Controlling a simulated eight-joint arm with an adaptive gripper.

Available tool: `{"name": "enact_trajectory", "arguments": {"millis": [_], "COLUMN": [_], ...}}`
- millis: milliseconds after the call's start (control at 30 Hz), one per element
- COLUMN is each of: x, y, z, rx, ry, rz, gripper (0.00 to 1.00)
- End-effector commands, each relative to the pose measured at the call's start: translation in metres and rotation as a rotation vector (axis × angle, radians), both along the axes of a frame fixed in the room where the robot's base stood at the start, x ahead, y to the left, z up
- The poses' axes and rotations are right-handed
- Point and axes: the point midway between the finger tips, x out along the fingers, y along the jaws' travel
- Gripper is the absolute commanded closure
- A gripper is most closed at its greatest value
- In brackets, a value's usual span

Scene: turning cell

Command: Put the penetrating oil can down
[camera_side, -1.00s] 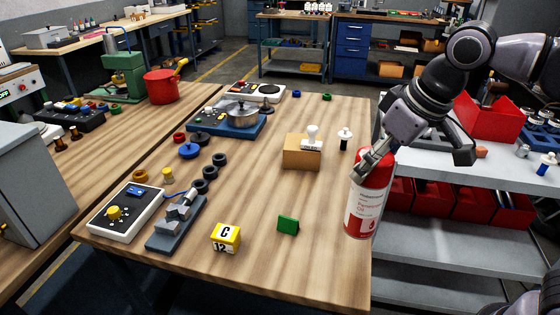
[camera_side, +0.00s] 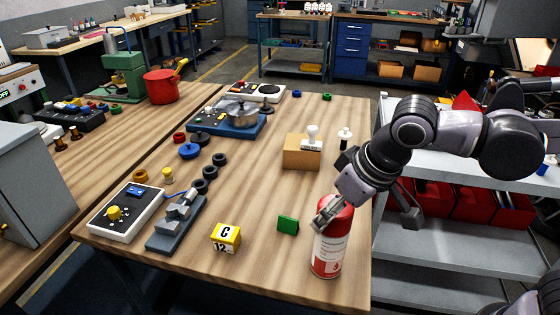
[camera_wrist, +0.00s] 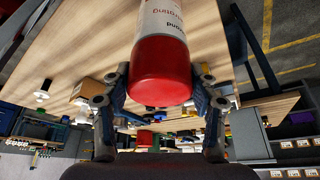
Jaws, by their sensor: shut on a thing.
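The penetrating oil can (camera_side: 329,246) is red on top with a white label and a red lower band. It stands upright over the front right part of the wooden table (camera_side: 262,275). My gripper (camera_side: 330,212) is shut on the can near its red top. In the wrist view, the can's red end (camera_wrist: 160,72) sits between the two fingers of my gripper (camera_wrist: 162,88). I cannot tell whether the can's base touches the table or hangs just above it.
A small green block (camera_side: 288,224) stands just left of the can, and a yellow-and-white cube (camera_side: 226,237) is farther left. A cardboard box (camera_side: 300,152) with a white stamp (camera_side: 312,138) lies behind. The table's right edge is close to the can. Bare wood lies in front.

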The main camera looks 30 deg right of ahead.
Motion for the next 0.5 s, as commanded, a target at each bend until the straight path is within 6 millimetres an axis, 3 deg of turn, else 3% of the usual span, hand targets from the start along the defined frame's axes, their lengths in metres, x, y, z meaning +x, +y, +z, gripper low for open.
{"name": "enact_trajectory", "arguments": {"millis": [333, 367, 400, 500], "x": [0.0005, 0.0004, 0.0004, 0.0003], "y": [0.0001, 0.0001, 0.0001, 0.0001], "z": [-0.0029, -0.0028, -0.0028, -0.0027], "rx": [0.000, 0.000, 0.000, 0.000], "ry": [-0.001, 0.000, 0.000, 0.000], "rz": [0.000, 0.000, 0.000, 0.000], "gripper": [1.00, 0.32, 0.20, 0.18]}}
